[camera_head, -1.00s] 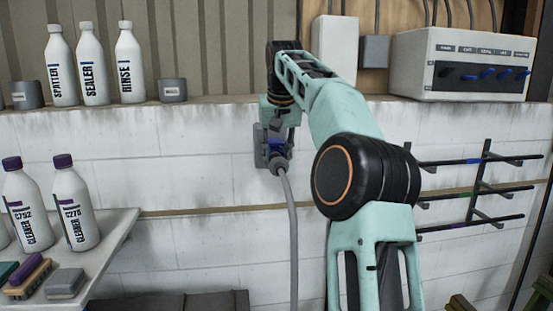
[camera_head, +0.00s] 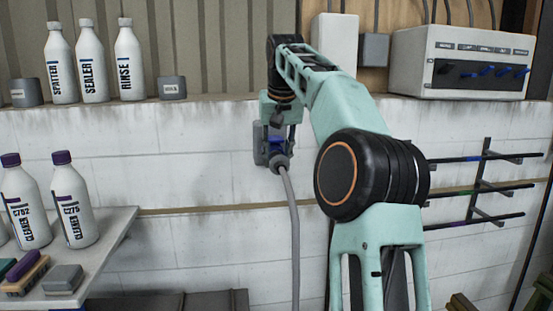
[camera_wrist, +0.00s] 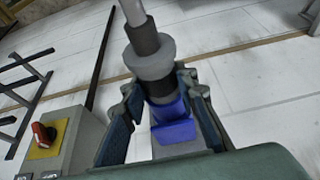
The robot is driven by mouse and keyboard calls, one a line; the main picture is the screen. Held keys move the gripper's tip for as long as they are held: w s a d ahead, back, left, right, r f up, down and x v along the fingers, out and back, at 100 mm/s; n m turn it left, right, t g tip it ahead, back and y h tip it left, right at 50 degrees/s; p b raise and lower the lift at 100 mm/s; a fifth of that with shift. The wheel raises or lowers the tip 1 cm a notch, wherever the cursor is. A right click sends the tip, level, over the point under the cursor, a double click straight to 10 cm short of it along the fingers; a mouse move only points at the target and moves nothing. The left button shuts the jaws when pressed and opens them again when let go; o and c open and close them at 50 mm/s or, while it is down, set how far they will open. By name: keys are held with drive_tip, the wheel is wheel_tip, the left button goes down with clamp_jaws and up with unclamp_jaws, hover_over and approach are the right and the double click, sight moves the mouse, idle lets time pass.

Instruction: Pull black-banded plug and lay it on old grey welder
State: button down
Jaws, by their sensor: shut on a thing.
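The plug (camera_wrist: 151,62) is grey with a black band (camera_wrist: 158,92) and a dark collar where its grey cable leaves. My gripper (camera_wrist: 163,106) is shut on it, with a finger on each side in the wrist view. A blue part (camera_wrist: 173,122) lies just beyond the band, against a grey wall socket box (camera_head: 260,146). In the head view the plug (camera_head: 279,160) is at this box on the white wall, its cable (camera_head: 293,220) hanging down. Whether it is still seated is unclear. I cannot make out the old grey welder.
A box with a red switch (camera_wrist: 42,133) is beside my gripper in the wrist view. A rack of rods (camera_head: 480,185) is on the wall at right. Bottles (camera_head: 92,65) and a pale switch box (camera_head: 460,62) stand on the ledge. A shelf (camera_head: 115,225) juts out at left.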

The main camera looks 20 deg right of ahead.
sight(279, 156)
drive_tip(key=shift+s+a+b, duration=0.2)
drive_tip(key=shift+s+b, duration=0.45)
drive_tip(key=shift+s, duration=0.15)
drive_tip(key=shift+s+a+b, duration=0.15)
drive_tip(key=shift+s+b, duration=0.5)
drive_tip(key=shift+s, duration=0.15)
drive_tip(key=shift+f, duration=0.1)
drive_tip(key=w+a+f, duration=0.2)
drive_tip(key=a+f, duration=0.2)
drive_tip(key=f, duration=0.5)
drive_tip(key=s+a+f, duration=0.2)
drive_tip(key=s+f, duration=0.2)
drive_tip(key=f, duration=0.4)
drive_tip(key=s+a+f+n, duration=0.1)
drive_tip(key=s+a+f, duration=0.2)
drive_tip(key=f, duration=0.5)
drive_tip(key=s+a+f+n+y+p, duration=0.1)
drive_tip(key=s+a+f, duration=0.2)
drive_tip(key=s+f, duration=0.3)
wheel_tip(279, 156, down, 3)
drive_tip(key=shift+a+r, duration=0.1)
drive_tip(key=shift+a, duration=0.05)
drive_tip(key=shift+s+a, duration=0.1)
drive_tip(key=shift+a, duration=0.05)
